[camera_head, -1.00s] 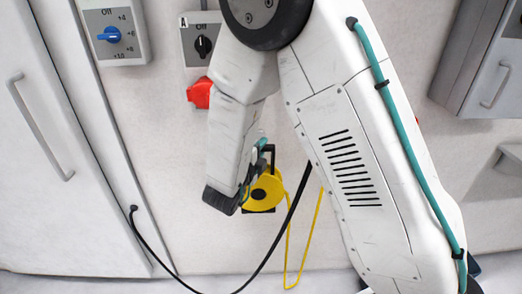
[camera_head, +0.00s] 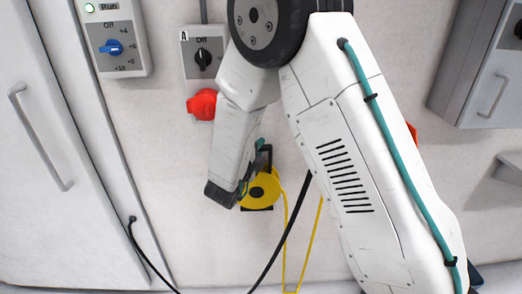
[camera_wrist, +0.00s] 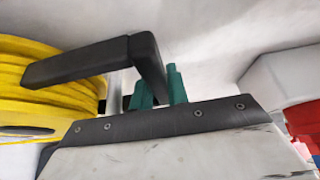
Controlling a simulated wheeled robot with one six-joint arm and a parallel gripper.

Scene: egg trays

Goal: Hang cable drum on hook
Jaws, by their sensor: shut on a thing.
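The yellow cable drum (camera_head: 264,188) with a black hub and dark frame is in front of the white wall in the head view, partly hidden by my arm. In the wrist view the drum (camera_wrist: 45,75) fills the left, with its black handle (camera_wrist: 95,60) reaching right to my gripper. My gripper (camera_wrist: 160,85) has green fingers and is shut on that handle; the fingertips are partly hidden behind it. In the head view my gripper (camera_head: 252,170) is at the drum's upper left. A yellow cable (camera_head: 319,225) hangs below the drum. I cannot make out a hook.
A red socket (camera_head: 202,104) sits below a switch box (camera_head: 205,55) above my gripper. A control box with a blue knob (camera_head: 114,47) is at upper left, beside a cabinet door. A black cable (camera_head: 283,245) loops low across the wall. A grey box (camera_head: 485,70) is at upper right.

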